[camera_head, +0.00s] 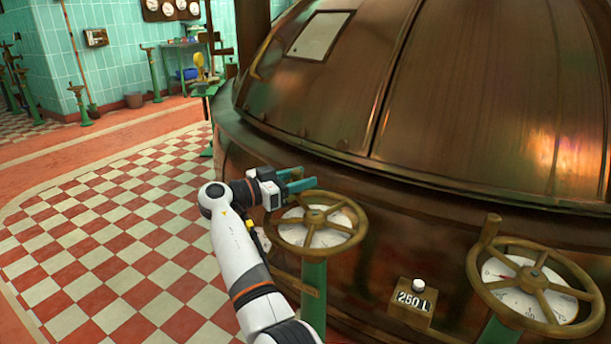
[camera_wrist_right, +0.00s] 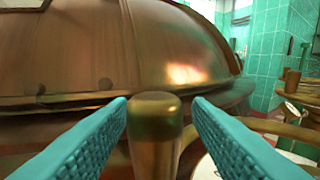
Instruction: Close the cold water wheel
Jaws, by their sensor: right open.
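Two brass handwheels stand in front of the copper kettle in the head view, each over a white dial. The left wheel (camera_head: 315,217) is on a green post, and the right wheel (camera_head: 533,279) has an upright handle knob (camera_head: 490,228). I cannot tell from labels which one is cold water. My right gripper (camera_head: 291,181) is at the far left edge of the left wheel, its teal fingers open. In the right wrist view an upright brass handle (camera_wrist_right: 155,135) stands between the open fingers, with gaps on both sides. My left gripper is out of view.
The copper kettle (camera_head: 450,100) fills the right and back. A "250 L" plate (camera_head: 411,300) with a white button (camera_head: 419,284) sits between the wheels. Red and white checkered floor (camera_head: 110,225) is clear at left. A green table (camera_head: 185,45) stands far back.

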